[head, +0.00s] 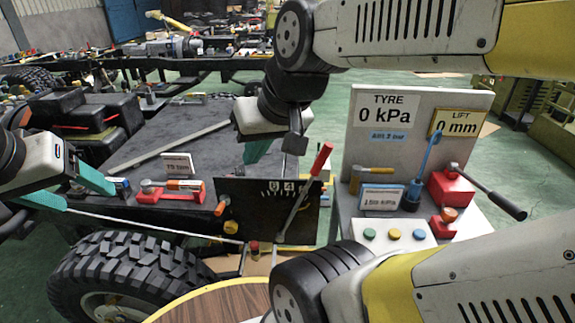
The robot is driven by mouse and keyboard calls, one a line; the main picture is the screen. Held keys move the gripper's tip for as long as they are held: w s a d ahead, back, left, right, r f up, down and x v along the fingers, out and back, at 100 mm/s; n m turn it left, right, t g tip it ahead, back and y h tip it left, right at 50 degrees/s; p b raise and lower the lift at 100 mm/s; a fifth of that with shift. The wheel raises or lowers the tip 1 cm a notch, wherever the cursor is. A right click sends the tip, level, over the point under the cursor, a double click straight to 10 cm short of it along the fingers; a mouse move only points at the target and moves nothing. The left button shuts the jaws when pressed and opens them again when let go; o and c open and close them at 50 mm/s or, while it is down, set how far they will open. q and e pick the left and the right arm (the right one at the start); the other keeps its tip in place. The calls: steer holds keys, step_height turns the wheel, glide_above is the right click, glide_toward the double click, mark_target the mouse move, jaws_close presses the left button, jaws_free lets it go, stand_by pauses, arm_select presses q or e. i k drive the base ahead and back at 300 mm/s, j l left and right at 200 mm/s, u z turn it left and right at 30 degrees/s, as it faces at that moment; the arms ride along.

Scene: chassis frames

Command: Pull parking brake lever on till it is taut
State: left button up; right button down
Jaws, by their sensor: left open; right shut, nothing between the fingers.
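The parking brake lever has a red grip (320,161) and a thin grey shaft (296,208). It leans up to the right in front of a black plate (250,216) with white marks. A pale cable (150,229) runs left from near the plate, past the tyre. My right gripper (254,153) hangs above and left of the red grip, apart from it; its teal fingers look shut and empty, partly hidden by its wrist. My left gripper (90,198) is at the far left, with its teal fingers spread and nothing visible between them.
A black tyre (135,270) stands below left. A red-and-orange tool (172,190) lies on the dark chassis top. At right, a grey stand has a "TYRE 0 kPa" sign (385,113), buttons (395,234) and a red device with a black-handled lever (452,188). A round wooden top (215,305) is in front.

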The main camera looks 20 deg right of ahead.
mark_target(328, 147)
steer(key=z, duration=1.2)
steer(key=i, duration=0.3)
steer(key=l+z, duration=0.05)
